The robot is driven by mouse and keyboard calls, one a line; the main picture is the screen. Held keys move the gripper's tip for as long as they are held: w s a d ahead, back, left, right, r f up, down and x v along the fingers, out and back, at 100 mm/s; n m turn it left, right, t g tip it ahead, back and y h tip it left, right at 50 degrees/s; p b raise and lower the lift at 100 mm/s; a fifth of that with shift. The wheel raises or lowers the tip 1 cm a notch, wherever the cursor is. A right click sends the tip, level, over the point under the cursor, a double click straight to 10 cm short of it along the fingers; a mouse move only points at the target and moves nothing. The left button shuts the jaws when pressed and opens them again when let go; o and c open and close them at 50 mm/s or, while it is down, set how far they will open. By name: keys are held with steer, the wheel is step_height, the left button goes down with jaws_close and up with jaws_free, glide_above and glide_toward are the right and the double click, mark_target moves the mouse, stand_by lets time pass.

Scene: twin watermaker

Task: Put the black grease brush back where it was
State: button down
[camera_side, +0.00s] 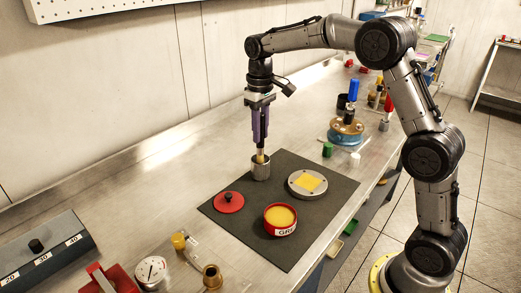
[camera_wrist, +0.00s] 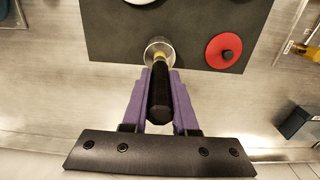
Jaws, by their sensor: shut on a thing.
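My gripper (camera_side: 260,143) is shut on the black grease brush and holds it upright, pointing down. In the wrist view the brush's black handle (camera_wrist: 160,98) lies between the purple fingers (camera_wrist: 160,76). The brush's pale lower end (camera_side: 260,157) is at the mouth of a small metal cup (camera_side: 260,171), and appears to be inside it. The cup also shows in the wrist view (camera_wrist: 153,43). It stands at the back left edge of the dark mat (camera_side: 325,182). The bristle tip is hidden.
On the mat are an open red grease tin (camera_side: 281,221) with yellow grease, its red lid (camera_side: 229,202) and a round metal flange (camera_side: 299,184) with a yellow square. A blue-based brass part (camera_side: 346,132) stands behind. The bench left of the cup is clear.

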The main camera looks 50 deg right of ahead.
mark_target(260, 146)
steer(key=shift+f, duration=2.3)
steer(key=shift+f, duration=0.2)
steer(key=c, duration=0.7)
jaws_free()
steer(key=shift+r, duration=0.15)
